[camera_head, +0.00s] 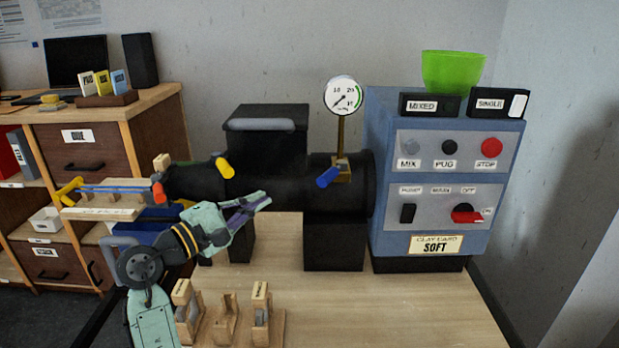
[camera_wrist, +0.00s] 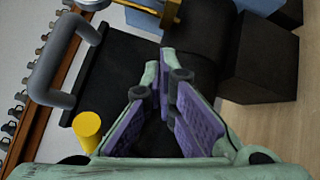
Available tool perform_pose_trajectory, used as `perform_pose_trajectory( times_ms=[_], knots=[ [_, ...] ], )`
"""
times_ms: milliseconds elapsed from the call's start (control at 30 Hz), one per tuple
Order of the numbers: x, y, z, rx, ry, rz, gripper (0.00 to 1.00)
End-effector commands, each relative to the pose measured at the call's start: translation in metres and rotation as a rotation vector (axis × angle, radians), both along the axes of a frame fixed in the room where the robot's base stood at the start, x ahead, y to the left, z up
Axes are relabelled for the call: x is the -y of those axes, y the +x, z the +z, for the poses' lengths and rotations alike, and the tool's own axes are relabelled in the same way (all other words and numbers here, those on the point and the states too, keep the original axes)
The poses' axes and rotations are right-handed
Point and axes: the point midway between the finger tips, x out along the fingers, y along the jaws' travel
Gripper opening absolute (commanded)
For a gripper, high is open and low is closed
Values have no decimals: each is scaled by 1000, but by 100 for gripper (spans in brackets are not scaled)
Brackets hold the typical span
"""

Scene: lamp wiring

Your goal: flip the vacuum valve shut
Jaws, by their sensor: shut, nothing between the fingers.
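The black pug mill barrel (camera_head: 270,182) runs across the middle of the head view. A brass fitting (camera_head: 341,170) on it carries a round pressure gauge (camera_head: 343,95) and a blue lever (camera_head: 327,177), which slants down to the left. Brass-coloured parts (camera_wrist: 172,12) show at the top of the wrist view; the blue lever is not clearly seen there. My gripper (camera_head: 266,200) is shut and empty, in front of the barrel, left of and below the blue lever and apart from it. In the wrist view my gripper (camera_wrist: 160,66) points across the black machine.
A yellow handle (camera_head: 224,167) sticks up left of my gripper, also in the wrist view (camera_wrist: 87,126). A grey lid handle (camera_head: 262,124) lies above. The blue control cabinet (camera_head: 445,170) stands right. Wooden racks (camera_head: 225,320) stand below on the table; the table's right front is clear.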

Motion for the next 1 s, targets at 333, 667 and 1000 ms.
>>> perform_pose_trajectory(
  times_ms=[333,667,1000],
  knots=[
    [2,2,1,1,1,0,0],
    [38,39,7,0,2,-3,0],
    [84,64,17,3,2,1,0]
  ],
)
